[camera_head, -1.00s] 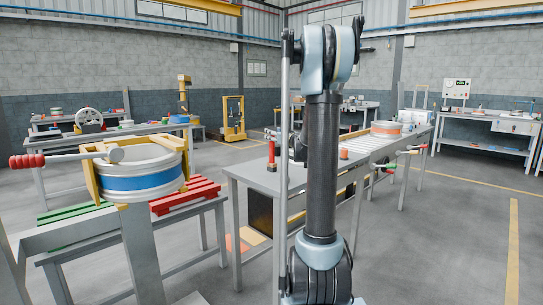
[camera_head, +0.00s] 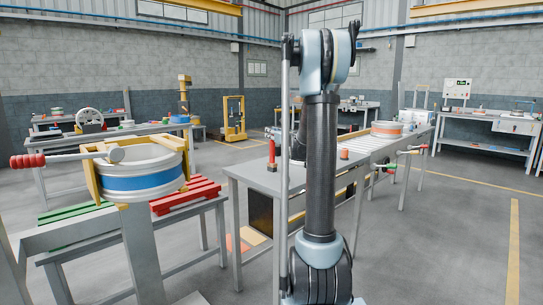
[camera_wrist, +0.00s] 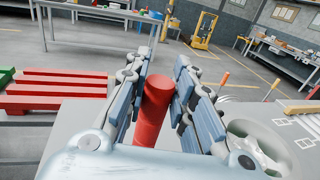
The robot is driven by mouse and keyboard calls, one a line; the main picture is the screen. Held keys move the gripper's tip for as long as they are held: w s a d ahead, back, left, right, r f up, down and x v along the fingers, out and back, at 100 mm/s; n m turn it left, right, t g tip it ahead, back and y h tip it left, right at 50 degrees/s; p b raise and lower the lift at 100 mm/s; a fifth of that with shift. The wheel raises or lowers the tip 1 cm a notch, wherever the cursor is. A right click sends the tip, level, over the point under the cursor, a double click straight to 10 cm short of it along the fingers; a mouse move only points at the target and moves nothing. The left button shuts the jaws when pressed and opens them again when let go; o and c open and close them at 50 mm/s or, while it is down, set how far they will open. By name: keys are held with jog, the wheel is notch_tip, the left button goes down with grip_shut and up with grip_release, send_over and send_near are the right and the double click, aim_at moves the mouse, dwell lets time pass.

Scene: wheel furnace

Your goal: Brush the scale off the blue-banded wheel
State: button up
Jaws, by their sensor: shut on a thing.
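The blue-banded wheel (camera_head: 140,182) is a pale ring with a blue stripe, held in a yellow cradle (camera_head: 95,180) on a grey stand at the left. My gripper (camera_wrist: 160,100) is shut on a red cylindrical handle (camera_wrist: 153,108), which stands between its fingers in the wrist view. The handle's lower end is hidden, so I cannot tell what tool it belongs to. The gripper is well to the right of the wheel.
A bar with a red grip (camera_head: 28,160) sticks out left of the wheel. Red slats (camera_head: 188,195) and green slats (camera_head: 75,214) lie beside it. A red upright object (camera_head: 272,155) stands on the middle bench (camera_head: 245,178). An orange-banded wheel (camera_head: 386,130) sits farther along. The floor at right is clear.

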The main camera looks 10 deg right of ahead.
grip_shut()
jog(key=shift+r, duration=2.55)
